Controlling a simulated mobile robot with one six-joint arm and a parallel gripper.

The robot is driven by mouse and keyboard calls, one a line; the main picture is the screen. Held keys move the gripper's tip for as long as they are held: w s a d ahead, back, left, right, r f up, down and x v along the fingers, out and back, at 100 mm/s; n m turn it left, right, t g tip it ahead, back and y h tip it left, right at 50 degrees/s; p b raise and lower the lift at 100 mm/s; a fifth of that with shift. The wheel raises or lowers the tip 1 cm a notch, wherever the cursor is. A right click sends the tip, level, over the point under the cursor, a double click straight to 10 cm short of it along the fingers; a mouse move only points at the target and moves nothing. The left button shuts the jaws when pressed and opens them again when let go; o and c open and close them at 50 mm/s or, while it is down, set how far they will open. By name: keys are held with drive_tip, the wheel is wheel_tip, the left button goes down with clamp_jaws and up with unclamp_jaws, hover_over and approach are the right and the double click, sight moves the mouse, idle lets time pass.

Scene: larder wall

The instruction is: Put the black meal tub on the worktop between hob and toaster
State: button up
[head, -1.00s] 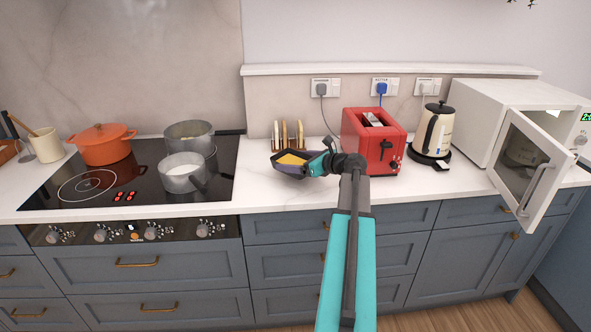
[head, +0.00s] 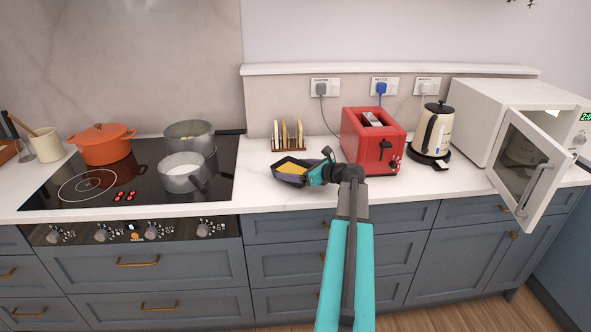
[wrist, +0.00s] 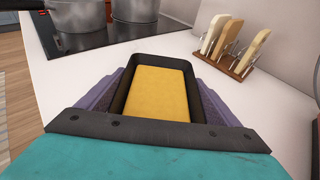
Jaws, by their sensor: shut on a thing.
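The black meal tub (head: 291,170) with yellow food in it is at the worktop (head: 265,195) between the hob (head: 130,172) and the red toaster (head: 373,140). In the wrist view the tub (wrist: 160,64) lies between my gripper's purple fingers. My gripper (head: 300,174) is shut on the tub's sides. The tub looks roughly level and at or very near the worktop surface. I cannot tell whether its base touches, because the fingers and wrist hide its near side and underside.
A toast rack (head: 288,137) with toast stands behind the tub, close to it. Two steel pots (head: 183,173) and an orange casserole (head: 102,145) are on the hob. A kettle (head: 434,132) and an open microwave (head: 525,150) are to the right. Worktop in front is clear.

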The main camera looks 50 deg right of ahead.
drive_tip(key=o, duration=1.3)
drive_tip(key=shift+f, duration=0.1)
drive_tip(key=b+v, duration=0.1)
drive_tip(key=v, duration=1.1)
drive_tip(key=shift+r+b, duration=0.2)
drive_tip(key=shift+b, duration=0.2)
drive_tip(key=shift+r, duration=0.1)
